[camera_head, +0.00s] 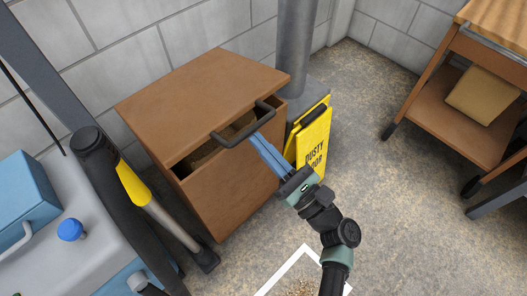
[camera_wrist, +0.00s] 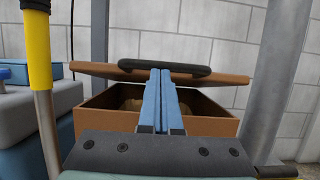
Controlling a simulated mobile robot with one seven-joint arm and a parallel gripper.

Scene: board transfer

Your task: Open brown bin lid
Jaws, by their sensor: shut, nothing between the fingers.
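The brown bin (camera_head: 232,196) stands against the wall in the head view. Its lid (camera_head: 200,92) is partly raised at the front, leaving a gap through which light brown contents (camera_head: 205,154) show. A dark handle (camera_head: 236,134) runs along the lid's front edge. My gripper (camera_head: 257,137) is shut, its blue fingers together and empty, with the tips at the handle and the lid's front edge. In the wrist view the fingertips (camera_wrist: 161,72) overlap the handle (camera_wrist: 164,67), with the lid (camera_wrist: 215,77) above the open bin (camera_wrist: 210,126). Exact contact is hard to tell.
A yellow sign (camera_head: 313,138) and a grey vertical pipe (camera_head: 296,45) stand right of the bin. A grey machine with a blue box (camera_head: 25,200) and a yellow-banded pole (camera_head: 133,184) are on the left. A wooden cart (camera_head: 450,105) is at right.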

